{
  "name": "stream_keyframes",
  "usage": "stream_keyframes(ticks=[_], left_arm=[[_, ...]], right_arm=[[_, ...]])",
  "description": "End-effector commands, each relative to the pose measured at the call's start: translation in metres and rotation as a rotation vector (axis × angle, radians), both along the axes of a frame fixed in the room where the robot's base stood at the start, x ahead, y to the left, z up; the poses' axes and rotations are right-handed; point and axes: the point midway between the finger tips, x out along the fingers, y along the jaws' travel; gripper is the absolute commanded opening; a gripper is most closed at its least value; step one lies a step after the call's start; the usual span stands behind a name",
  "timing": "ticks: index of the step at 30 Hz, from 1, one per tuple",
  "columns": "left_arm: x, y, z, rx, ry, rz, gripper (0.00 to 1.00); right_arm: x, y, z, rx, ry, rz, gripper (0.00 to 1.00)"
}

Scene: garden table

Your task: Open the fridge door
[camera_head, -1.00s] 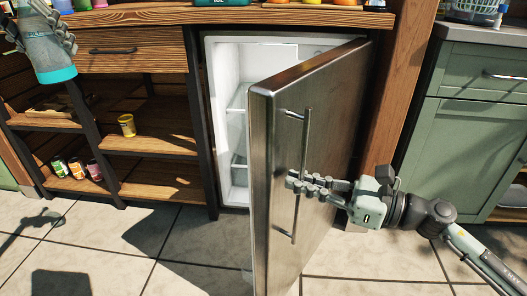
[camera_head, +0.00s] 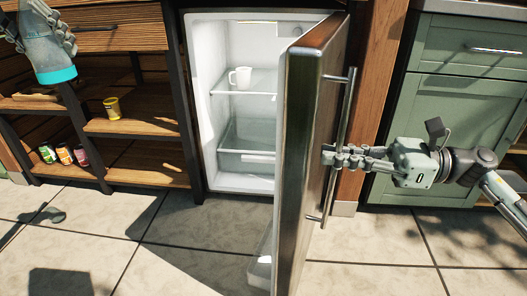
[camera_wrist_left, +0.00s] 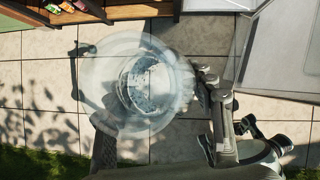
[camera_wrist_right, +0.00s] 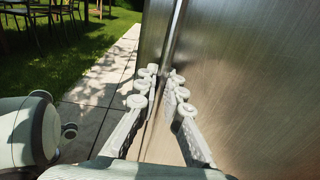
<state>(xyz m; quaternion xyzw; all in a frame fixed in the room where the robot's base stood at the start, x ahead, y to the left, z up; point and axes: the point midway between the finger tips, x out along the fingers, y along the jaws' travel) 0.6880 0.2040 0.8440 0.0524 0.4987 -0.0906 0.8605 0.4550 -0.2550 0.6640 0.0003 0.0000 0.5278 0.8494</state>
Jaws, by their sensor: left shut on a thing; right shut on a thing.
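The fridge (camera_head: 210,165) stands under the counter with its white inside in view. Its steel door (camera_head: 298,190) stands wide open, hinged at the right and swung out toward me. My right gripper (camera_head: 332,157) is shut on the long vertical door handle (camera_head: 345,105), around its middle. In the right wrist view the fingers (camera_wrist_right: 161,88) close about the handle bar (camera_wrist_right: 172,40) beside the steel door face. My left gripper (camera_head: 45,35) is shut on a see-through vessel with a teal base (camera_head: 52,60), at the upper left. The left wrist view shows its round body (camera_wrist_left: 150,88) with pale pieces inside.
Inside the fridge, a white mug (camera_head: 240,77) stands on a glass shelf (camera_head: 262,85) above a clear drawer (camera_head: 245,140). Wooden shelves (camera_head: 140,125) at the left hold a yellow can (camera_head: 112,108) and several small jars (camera_head: 64,154). Green cabinets (camera_head: 455,110) stand at the right. The tiled floor (camera_head: 190,240) is clear.

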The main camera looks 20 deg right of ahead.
Motion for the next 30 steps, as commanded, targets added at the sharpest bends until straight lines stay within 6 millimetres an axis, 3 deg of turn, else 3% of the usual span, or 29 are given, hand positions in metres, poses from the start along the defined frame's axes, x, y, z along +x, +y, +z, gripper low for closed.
stream_keyframes(ticks=[11, 12, 17, 30], left_arm=[[0.0001, 0.0000, 0.0013, -0.001, -0.003, 0.000, 0.07], [0.0001, 0.0000, 0.0013, -0.001, -0.003, 0.000, 0.07], [0.0001, 0.0000, 0.0013, -0.001, -0.003, 0.000, 0.07], [0.0000, -0.0001, 0.0013, -0.001, -0.003, 0.000, 0.07]], right_arm=[[-0.0005, -0.0002, 0.0000, -0.001, 0.000, 0.004, 0.00], [-0.0005, -0.0002, 0.0000, -0.001, 0.000, 0.003, 0.11], [-0.0004, -0.0004, 0.0000, -0.001, 0.000, 0.003, 0.30], [-0.0040, -0.0099, -0.0005, 0.000, 0.002, 0.000, 0.30]])
